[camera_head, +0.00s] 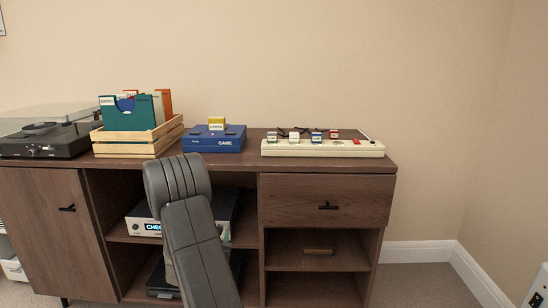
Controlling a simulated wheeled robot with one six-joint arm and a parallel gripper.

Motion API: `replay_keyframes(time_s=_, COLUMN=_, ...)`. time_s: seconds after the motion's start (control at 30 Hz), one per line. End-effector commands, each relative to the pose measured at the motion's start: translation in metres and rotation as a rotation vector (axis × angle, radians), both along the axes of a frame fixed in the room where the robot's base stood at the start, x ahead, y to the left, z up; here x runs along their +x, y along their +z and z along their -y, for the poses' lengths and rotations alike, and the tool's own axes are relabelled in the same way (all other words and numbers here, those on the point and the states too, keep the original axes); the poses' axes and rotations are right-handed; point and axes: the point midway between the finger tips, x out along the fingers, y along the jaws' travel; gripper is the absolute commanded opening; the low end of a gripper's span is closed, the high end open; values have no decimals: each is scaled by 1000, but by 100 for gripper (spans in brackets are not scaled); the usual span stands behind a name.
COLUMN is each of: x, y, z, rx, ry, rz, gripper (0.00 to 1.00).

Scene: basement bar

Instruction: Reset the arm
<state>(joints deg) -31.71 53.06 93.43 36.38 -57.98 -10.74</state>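My arm (195,235) rises from the bottom middle of the head view, in front of the wooden cabinet. Its grey links are folded, with the bend reaching nearly up to the cabinet top. My gripper does not show in this view, so its state and anything it may hold are hidden.
The cabinet (325,166) bears a turntable (45,145), a wooden crate (135,148) of record sleeves, a blue game box (214,143) and a cream console (322,149). Devices sit on open shelves behind my arm. Carpet (425,285) at right is clear.

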Motion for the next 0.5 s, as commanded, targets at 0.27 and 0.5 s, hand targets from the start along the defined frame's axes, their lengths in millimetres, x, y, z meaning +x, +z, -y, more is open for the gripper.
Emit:
replay_keyframes(time_s=0.27, x=0, y=1, z=-1, rx=-205, ry=0, rz=-8, gripper=45)
replay_keyframes(time_s=0.5, x=0, y=3, z=-1, rx=-393, ry=0, rz=-15, gripper=45)
